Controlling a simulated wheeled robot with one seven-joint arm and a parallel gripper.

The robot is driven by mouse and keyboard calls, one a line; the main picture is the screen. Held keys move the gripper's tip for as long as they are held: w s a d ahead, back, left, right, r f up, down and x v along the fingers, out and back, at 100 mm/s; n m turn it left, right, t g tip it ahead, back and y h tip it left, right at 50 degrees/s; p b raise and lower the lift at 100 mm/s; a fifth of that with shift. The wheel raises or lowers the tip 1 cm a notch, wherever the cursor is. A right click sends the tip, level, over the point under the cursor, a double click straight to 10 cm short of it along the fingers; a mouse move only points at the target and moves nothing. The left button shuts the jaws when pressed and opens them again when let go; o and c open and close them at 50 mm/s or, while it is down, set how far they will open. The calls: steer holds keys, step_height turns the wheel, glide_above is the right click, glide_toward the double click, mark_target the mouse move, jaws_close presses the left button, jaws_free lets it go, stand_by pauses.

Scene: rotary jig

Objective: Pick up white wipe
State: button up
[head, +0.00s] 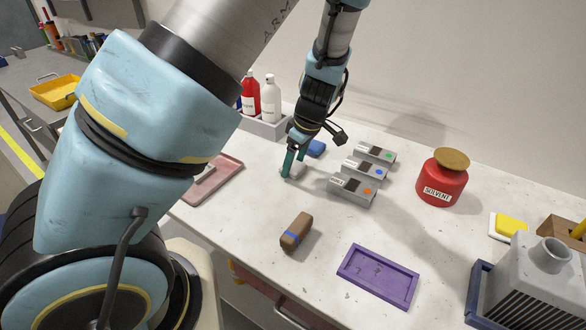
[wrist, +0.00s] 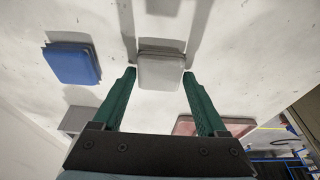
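The white wipe (wrist: 160,66) is a small pale folded pad lying flat on the white worktop. In the wrist view it sits between the tips of my gripper (wrist: 159,76), with a finger on each side. The two green fingers are spread apart and a narrow gap seems to show beside each edge of the wipe, so the gripper is open. In the head view my gripper (head: 291,164) points down at the worktop, and the wipe (head: 296,173) is partly hidden by the fingers.
A blue folded wipe (head: 316,148) lies just behind the gripper. Grey labelled boxes (head: 352,190) stand close on the right, and a pink tray (head: 228,166) lies to the left. A brown block (head: 296,231) and a purple tray (head: 378,275) lie in front. A red solvent jar (head: 442,178) stands farther right.

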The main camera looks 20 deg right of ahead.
mark_target(295, 165)
steer(key=c, duration=0.9)
steer(key=shift+r, duration=0.1)
step_height(295, 165, up, 10)
steer(key=shift+f+b, duration=0.1)
steer(key=shift+b, duration=0.65)
steer(key=o, duration=0.7)
steer(key=c, duration=0.5)
steer(key=shift+d, duration=0.1)
steer(key=shift+c, duration=0.5)
